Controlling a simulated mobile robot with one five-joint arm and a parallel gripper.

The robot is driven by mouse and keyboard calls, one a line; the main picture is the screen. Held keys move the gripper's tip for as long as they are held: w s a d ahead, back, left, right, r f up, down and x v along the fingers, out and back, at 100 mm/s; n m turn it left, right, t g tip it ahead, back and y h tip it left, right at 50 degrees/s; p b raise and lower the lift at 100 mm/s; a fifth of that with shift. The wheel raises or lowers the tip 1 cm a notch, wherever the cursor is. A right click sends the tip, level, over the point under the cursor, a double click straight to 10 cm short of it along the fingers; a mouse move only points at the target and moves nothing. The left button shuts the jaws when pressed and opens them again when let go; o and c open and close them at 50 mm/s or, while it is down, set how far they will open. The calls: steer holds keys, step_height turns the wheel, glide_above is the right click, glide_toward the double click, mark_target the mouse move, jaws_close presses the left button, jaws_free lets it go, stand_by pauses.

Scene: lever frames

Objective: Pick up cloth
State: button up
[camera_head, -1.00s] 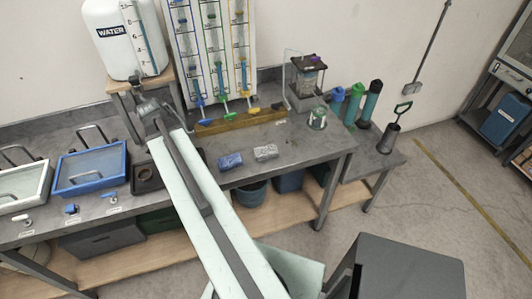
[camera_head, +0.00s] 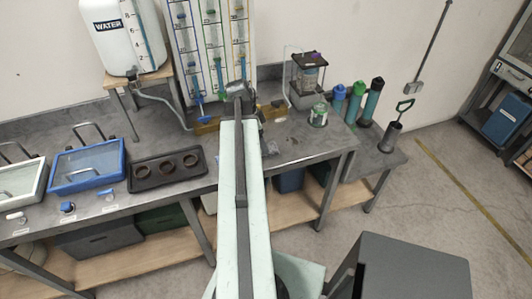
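No cloth shows clearly now. Two small folded bundles, one blue and one light grey, lay on the bench in the earlier view, and my arm now covers that spot. A small dark grey patch (camera_head: 271,148) shows just right of my arm; I cannot tell if it is part of the grey bundle or a shadow. My gripper (camera_head: 239,92) is at the far end of my arm, over the back of the bench in front of the hanging tube panel. Its fingers are too small and hidden to tell whether they are open or hold anything.
The bench (camera_head: 305,150) is bare at right front. A water tank (camera_head: 118,35) stands behind. A lantern-like device (camera_head: 308,75) and capped cylinders (camera_head: 372,103) stand right.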

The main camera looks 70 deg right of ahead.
steer(key=b+x, duration=0.4)
steer(key=x, duration=0.1)
steer(key=shift+w+f+b, duration=0.1)
steer(key=shift+b, duration=0.2)
steer(key=c, duration=1.5)
steer(key=shift+o, duration=0.2)
step_height(320, 180, up, 10)
steer(key=p, duration=1)
steer(key=shift+r+p, duration=0.25)
steer(key=shift+p, duration=0.05)
